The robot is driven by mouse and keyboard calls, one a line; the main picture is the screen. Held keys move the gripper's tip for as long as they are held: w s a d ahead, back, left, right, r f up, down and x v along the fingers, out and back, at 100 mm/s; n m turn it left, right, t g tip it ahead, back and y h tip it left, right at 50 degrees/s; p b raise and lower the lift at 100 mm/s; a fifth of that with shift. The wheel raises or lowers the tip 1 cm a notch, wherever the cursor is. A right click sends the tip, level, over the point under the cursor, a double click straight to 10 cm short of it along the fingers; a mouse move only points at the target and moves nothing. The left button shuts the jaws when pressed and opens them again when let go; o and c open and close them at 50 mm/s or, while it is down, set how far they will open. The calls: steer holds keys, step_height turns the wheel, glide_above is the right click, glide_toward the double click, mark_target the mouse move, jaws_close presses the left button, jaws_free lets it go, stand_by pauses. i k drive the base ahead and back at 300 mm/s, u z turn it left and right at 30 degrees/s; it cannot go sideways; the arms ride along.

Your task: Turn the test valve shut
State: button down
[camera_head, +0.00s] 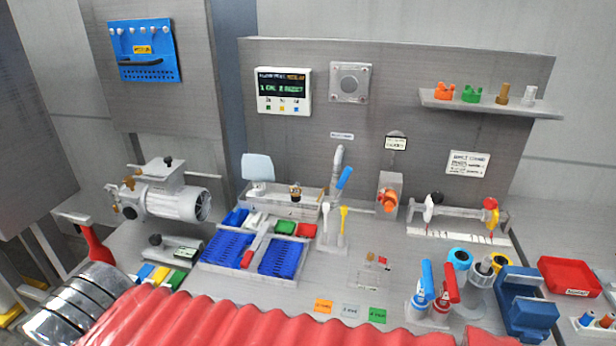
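A grey box with an orange knob (388,203) stands at the back of the bench, right of centre. To its right, a horizontal pipe fitting (461,213) on a white base has a dark-topped knob (437,198) at its left end and a red-and-yellow knob (490,204) at its right end. I cannot tell from this view which of these is the test valve, nor how far any of them is turned. My gripper is not in view.
A grey pump with motor (178,195) stands at left. A tray of blue parts (228,248) lies centre-left. Red and blue handled tools (445,285) and a blue vise (525,300) stand front right. A red bin (568,274) is far right. A red ribbed cover (270,320) spans the front.

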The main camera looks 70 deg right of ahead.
mark_target(345, 175)
steer(key=u, duration=0.3)
steer(key=k, duration=1.4)
steer(key=z, duration=0.55)
steer(key=i, duration=1.6)
steer(key=z, duration=0.05)
